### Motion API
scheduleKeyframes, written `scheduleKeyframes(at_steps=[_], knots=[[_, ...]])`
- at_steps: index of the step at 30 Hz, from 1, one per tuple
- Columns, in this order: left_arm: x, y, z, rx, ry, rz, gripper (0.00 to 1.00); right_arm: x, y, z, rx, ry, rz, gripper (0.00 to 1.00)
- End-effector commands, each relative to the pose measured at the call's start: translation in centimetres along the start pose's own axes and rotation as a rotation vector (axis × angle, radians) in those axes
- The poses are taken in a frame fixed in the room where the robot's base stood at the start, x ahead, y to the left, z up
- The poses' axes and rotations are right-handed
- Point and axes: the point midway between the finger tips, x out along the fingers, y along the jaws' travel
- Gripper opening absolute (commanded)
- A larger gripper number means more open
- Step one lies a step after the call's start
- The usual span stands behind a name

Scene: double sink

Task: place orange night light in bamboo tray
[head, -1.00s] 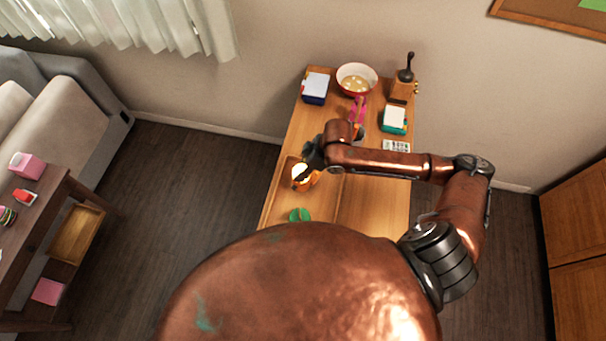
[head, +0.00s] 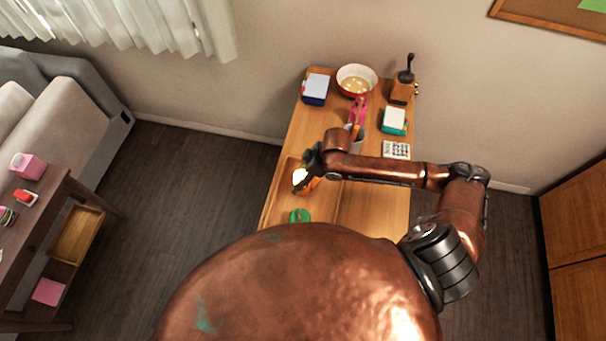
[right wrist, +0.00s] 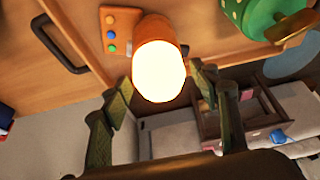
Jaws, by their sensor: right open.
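The orange night light (head: 300,177), with a glowing pale dome, stands at the near left part of the wooden desk. In the right wrist view its dome (right wrist: 159,70) shows large, between and beyond my fingertips. My right gripper (head: 311,163) is open right at the light, and I see no grip on it. A wooden tray-like form with raised edges (head: 334,209) lies around the light; a dark handle (right wrist: 60,45) shows near it in the right wrist view. I cannot tell whether this is the bamboo tray. My left gripper is out of view.
A green round object (head: 299,216) is close to the light. A light wooden tray (head: 77,236) sits on the left shelf.

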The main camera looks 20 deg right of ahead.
Motion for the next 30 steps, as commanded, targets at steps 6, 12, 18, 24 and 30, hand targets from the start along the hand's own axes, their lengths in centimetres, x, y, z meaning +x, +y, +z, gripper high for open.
scheduleKeyframes(at_steps=[6, 12, 18, 24, 30], knots=[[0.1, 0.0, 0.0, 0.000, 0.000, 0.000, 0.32, -0.8, 0.1, -0.1, -0.001, 0.000, 0.001, 0.56], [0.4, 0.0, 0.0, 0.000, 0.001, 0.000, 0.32, -4.2, 0.1, -0.1, -0.003, 0.000, 0.004, 0.56], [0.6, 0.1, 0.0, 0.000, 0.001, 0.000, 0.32, -8.4, 0.1, -0.1, -0.002, 0.000, 0.004, 0.56], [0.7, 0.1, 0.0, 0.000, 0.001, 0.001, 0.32, -11.3, 0.1, -0.1, 0.000, 0.000, 0.002, 0.56], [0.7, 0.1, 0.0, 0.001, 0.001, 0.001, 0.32, -12.2, 0.0, -0.1, 0.001, 0.000, 0.001, 0.56]])
